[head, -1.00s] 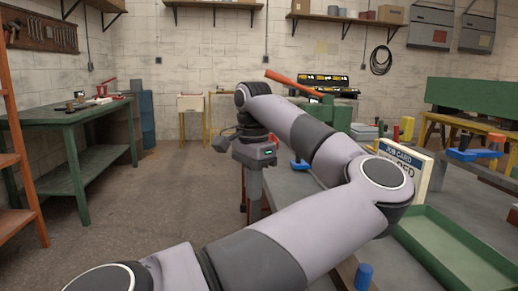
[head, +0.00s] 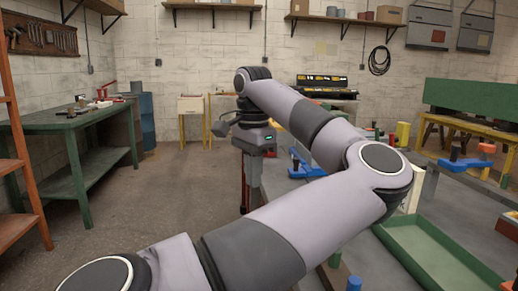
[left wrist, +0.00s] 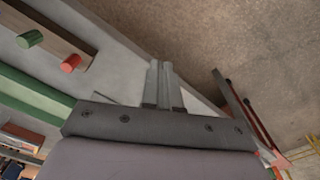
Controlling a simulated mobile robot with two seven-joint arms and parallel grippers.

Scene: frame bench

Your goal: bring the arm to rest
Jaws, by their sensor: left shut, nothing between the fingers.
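My left arm crosses the head view from the bottom left, bends at the right, and reaches back to its wrist near the middle. My left gripper (head: 252,172) points down beside the left edge of the grey bench (head: 285,180). In the left wrist view its two silver fingers (left wrist: 163,85) lie together with nothing between them. The fingertips are small and hard to make out in the head view. My right gripper is in neither view.
A green tray (head: 440,250) lies on the bench right of my forearm. A blue clamp (head: 305,165) lies behind my arm. A green table (head: 75,125) stands at the left. The floor (head: 165,185) between table and bench is clear.

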